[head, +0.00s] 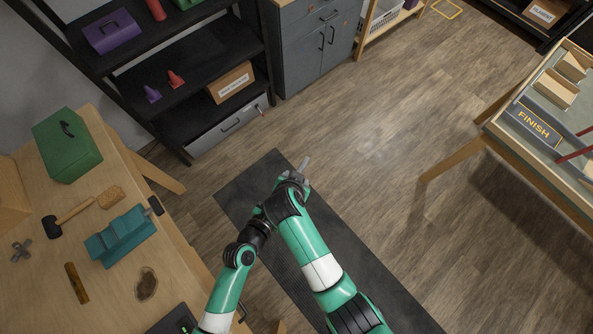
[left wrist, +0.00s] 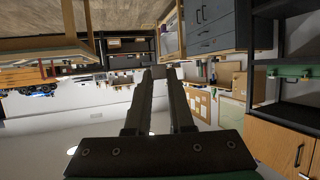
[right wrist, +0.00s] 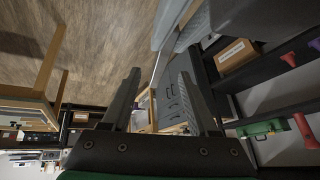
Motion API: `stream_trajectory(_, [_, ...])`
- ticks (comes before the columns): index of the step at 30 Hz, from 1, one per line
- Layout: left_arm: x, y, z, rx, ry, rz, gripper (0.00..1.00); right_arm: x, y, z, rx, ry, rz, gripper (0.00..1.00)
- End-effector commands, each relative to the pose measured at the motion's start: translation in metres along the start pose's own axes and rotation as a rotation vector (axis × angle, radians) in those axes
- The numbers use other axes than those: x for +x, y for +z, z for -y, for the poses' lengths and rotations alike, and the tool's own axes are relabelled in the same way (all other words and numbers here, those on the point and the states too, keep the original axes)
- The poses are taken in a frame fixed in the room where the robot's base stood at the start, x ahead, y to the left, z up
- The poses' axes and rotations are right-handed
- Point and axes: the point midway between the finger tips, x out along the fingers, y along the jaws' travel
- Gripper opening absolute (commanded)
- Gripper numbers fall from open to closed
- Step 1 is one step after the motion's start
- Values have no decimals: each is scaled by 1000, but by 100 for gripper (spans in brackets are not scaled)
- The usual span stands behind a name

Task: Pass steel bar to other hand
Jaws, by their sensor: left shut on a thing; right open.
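In the head view my two arms come together over the dark floor mat, and their grippers overlap. My left gripper (left wrist: 161,90) is shut on the steel bar, whose small grey end (left wrist: 158,73) shows between its fingertips in the left wrist view. My right gripper (right wrist: 158,82) is open. In the right wrist view, a thin pale length that looks like the steel bar (right wrist: 157,70) runs down from the top between its spread fingers. I cannot tell whether it touches either finger. In the head view the bar is too small and overlapped to make out clearly.
A wooden workbench (head: 178,222) with a green toolbox (head: 67,146), a mallet (head: 70,212) and a teal block (head: 120,236) stands at left. Dark shelves (head: 170,65) stand behind. A table with a FINISH sign (head: 534,123) is at right. The floor around the mat (head: 365,265) is clear.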

Motion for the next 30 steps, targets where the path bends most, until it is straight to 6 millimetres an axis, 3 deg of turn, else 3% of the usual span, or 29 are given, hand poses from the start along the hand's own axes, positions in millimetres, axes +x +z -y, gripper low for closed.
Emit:
stream_trajectory(7, [0,0,0,0,0,-1,0,29,0,0,0,1,0,60])
stream_trajectory(17, [0,0,0,0,0,-1,0,34,0,0,0,-1,-1,60])
stream_trajectory(27, [0,0,0,0,0,-1,0,34,0,0,0,0,0,2])
stream_trajectory(30, [0,0,0,0,-1,-1,0,34,0,0,0,0,0,0])
